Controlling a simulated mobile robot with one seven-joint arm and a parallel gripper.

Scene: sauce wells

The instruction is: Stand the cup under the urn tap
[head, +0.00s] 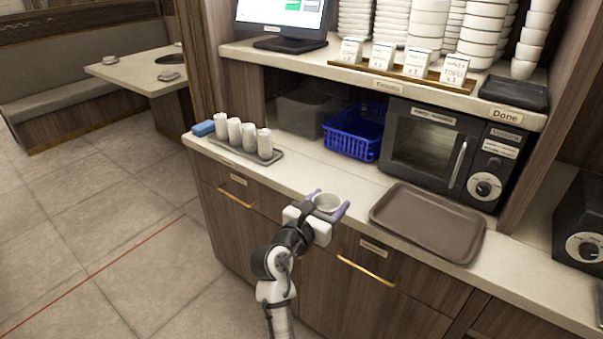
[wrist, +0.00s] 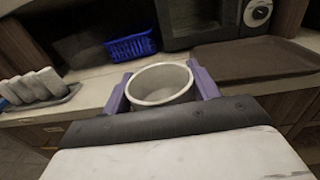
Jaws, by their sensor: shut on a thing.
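My gripper (head: 327,207) is shut on a white cup (head: 326,201), with one purple finger on each side of it. The cup is upright, its open mouth facing up, and looks empty in the wrist view (wrist: 160,84). In the head view the gripper and cup show over the front edge of the counter, left of the brown tray; their exact height above it I cannot tell. No urn or tap can be made out in either view.
A brown tray (head: 385,217) lies on the counter (head: 340,178), before a microwave (head: 425,150). A blue basket (head: 352,135) stands left of the microwave. A dark appliance (head: 583,220) stands at the far right.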

